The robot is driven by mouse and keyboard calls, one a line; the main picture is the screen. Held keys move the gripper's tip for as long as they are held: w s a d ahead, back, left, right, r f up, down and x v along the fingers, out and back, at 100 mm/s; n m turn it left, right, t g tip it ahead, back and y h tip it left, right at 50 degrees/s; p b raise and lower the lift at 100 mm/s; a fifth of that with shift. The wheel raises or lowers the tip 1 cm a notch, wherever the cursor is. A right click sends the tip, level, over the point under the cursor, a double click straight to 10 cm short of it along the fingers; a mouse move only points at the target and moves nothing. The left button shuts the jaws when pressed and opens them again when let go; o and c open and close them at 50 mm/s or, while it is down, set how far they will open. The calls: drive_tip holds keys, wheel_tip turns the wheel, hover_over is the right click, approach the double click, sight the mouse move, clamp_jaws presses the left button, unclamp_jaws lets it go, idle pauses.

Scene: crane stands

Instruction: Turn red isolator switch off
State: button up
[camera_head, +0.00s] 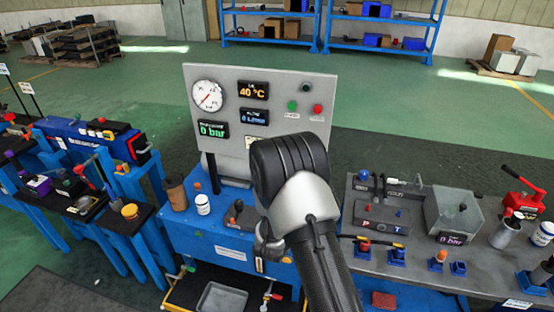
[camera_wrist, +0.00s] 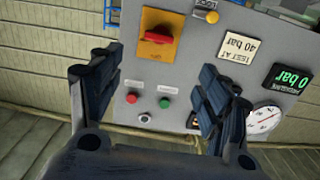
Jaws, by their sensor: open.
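The red isolator switch (camera_wrist: 158,38) shows in the wrist view on a yellow plate, on the grey control panel (camera_wrist: 205,50). Its red handle lies roughly crosswise in that picture. My gripper (camera_wrist: 161,72) is open, with one dark finger on each side of the picture. The switch lies beyond the fingertips, between their directions, and nothing is between the fingers. No contact with the switch shows. In the head view the panel (camera_head: 272,82) stands upright on a blue bench, and my arm hides its lower right part, the switch and the fingers.
A pressure gauge (camera_head: 207,96) is on the panel.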

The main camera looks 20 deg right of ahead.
drive_tip(key=b+x, duration=0.2)
drive_tip(key=x, duration=1.4)
drive_tip(key=shift+w+d+f, duration=0.2)
drive_tip(key=shift+w, duration=0.05)
drive_tip(key=shift+c, duration=0.6)
drive_tip(key=c, duration=0.9)
